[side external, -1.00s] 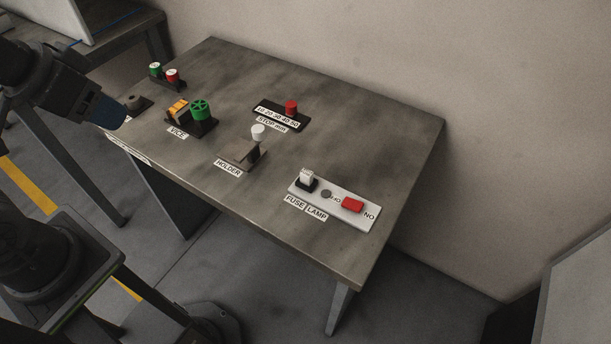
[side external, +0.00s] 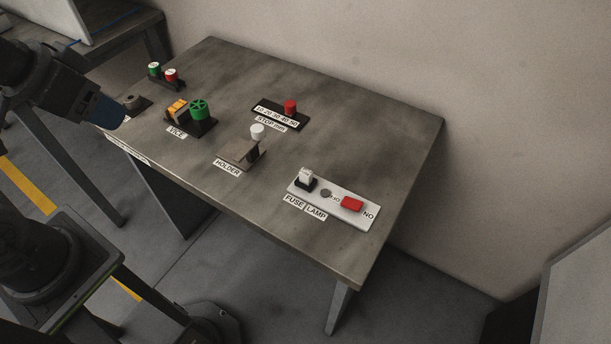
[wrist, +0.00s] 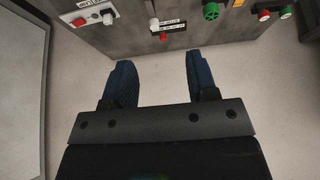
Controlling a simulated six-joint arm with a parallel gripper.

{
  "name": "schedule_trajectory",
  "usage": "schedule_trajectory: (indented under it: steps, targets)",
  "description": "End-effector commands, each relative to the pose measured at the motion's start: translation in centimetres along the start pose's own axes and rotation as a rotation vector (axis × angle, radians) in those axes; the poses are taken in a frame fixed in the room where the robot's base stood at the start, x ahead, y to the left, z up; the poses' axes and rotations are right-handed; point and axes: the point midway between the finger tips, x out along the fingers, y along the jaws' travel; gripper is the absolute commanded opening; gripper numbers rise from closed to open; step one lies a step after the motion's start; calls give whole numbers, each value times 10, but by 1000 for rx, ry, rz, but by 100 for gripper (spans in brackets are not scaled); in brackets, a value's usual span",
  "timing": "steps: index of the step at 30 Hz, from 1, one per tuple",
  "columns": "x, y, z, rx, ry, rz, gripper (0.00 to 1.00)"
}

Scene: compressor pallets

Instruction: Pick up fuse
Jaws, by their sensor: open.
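The fuse (side external: 305,176) is a small white block standing upright in a black socket on a white panel (side external: 333,204) labelled FUSE and LAMP, near the front right of the table. It also shows at the top left of the wrist view (wrist: 107,15). My gripper (side external: 112,118) is at the table's left end in the side view, well away from the fuse. In the wrist view its two blue fingers (wrist: 163,70) are apart with only bare floor or wall surface between them.
A holder with a white knob (side external: 258,132), a stop with a red knob (side external: 291,107) and a vice with a green wheel (side external: 198,109) stand on the table.

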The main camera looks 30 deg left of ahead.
Motion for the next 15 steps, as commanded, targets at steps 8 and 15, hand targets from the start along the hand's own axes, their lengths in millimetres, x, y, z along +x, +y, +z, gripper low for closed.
schedule_trajectory:
  steps: [8,15]
  targets:
    - [0,0,-1,-3,-1,0,49]
    - [8,13,-36,-203,-74,15,49]
